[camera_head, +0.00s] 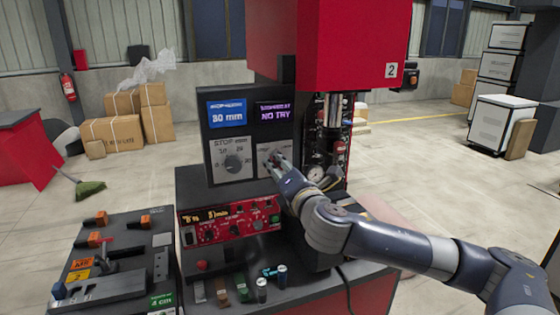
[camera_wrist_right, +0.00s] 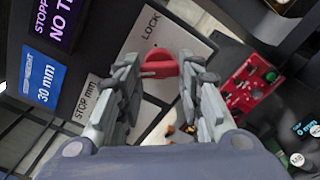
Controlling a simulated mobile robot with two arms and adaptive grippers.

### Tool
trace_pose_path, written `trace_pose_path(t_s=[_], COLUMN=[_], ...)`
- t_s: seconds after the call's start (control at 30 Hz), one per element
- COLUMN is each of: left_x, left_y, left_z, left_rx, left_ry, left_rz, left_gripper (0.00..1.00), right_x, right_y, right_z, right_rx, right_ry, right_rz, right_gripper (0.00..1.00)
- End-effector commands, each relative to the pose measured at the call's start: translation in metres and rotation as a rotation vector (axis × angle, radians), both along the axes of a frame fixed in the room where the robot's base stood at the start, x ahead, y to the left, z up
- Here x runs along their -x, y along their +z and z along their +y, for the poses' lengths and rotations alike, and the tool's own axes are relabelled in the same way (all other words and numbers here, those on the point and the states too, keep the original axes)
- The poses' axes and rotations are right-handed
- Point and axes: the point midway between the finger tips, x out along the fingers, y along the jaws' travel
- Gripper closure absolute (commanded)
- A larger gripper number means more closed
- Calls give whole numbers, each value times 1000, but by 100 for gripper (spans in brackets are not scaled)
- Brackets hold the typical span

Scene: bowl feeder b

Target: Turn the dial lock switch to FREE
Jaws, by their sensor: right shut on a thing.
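The dial lock switch is a red knob (camera_wrist_right: 160,67) on a light plate marked LOCK (camera_wrist_right: 150,42) in the right wrist view. In the head view its plate (camera_head: 265,153) is on the dark panel, right of the STOP dial (camera_head: 234,163), and my gripper mostly hides the knob. My right gripper (camera_head: 274,161) is at this plate, its fingers (camera_wrist_right: 160,82) shut on the red knob, one on each side. The FREE mark is not readable, and I cannot tell which mark the knob points at. My left gripper is not in view.
A red control box (camera_head: 230,222) with knobs sits below the panel. Small cylinders (camera_head: 262,290) and orange-topped parts (camera_head: 100,218) stand on the machine's front surfaces.

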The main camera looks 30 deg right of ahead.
Motion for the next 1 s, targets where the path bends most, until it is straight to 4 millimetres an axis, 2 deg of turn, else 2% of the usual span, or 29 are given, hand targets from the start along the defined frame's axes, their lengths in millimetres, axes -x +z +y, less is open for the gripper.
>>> trace_pose_path(t_s=[0.33,0.9,0.93,1.0], left_x=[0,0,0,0], left_y=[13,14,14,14], left_z=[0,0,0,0], left_rx=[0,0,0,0], left_ry=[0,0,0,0], left_rz=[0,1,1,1], left_gripper=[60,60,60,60], right_x=[0,0,0,0], right_y=[-1,-2,-2,-2], right_z=[0,-1,-1,-1], right_rx=[140,166,166,166], right_ry=[0,0,0,0], right_rz=[37,44,44,44], right_gripper=[90,90,59,45])
